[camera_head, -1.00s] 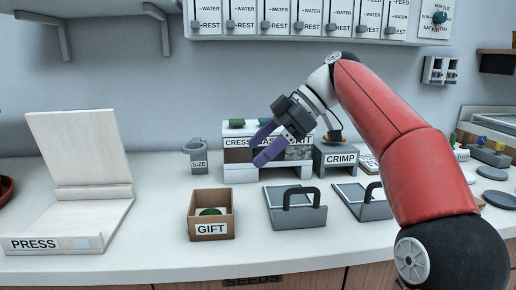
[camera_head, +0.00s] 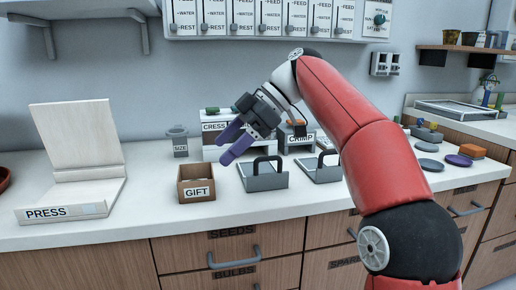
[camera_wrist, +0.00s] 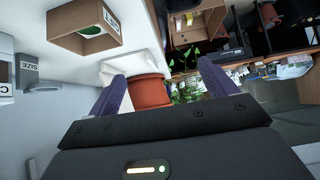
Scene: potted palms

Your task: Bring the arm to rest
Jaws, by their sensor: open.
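My red arm reaches in from the right in the head view. My gripper (camera_head: 232,144) has purple fingers that are apart, with nothing between them. It hangs in the air in front of the CRESS box (camera_head: 213,127), above and behind the GIFT box (camera_head: 197,194). In the wrist view my gripper (camera_wrist: 158,92) also shows open, its two fingers spread. Beyond the fingertips there is a terracotta pot (camera_wrist: 150,91), which looks farther off, not held. The GIFT box shows there too (camera_wrist: 100,38), with a green thing inside.
A wooden PRESS stand (camera_head: 75,170) stands at the left of the counter. A grey SIZE gauge (camera_head: 180,146), two grey trays with black handles (camera_head: 265,180) and a CRIMP block (camera_head: 300,140) stand near the arm. Round discs (camera_head: 430,164) lie at the right.

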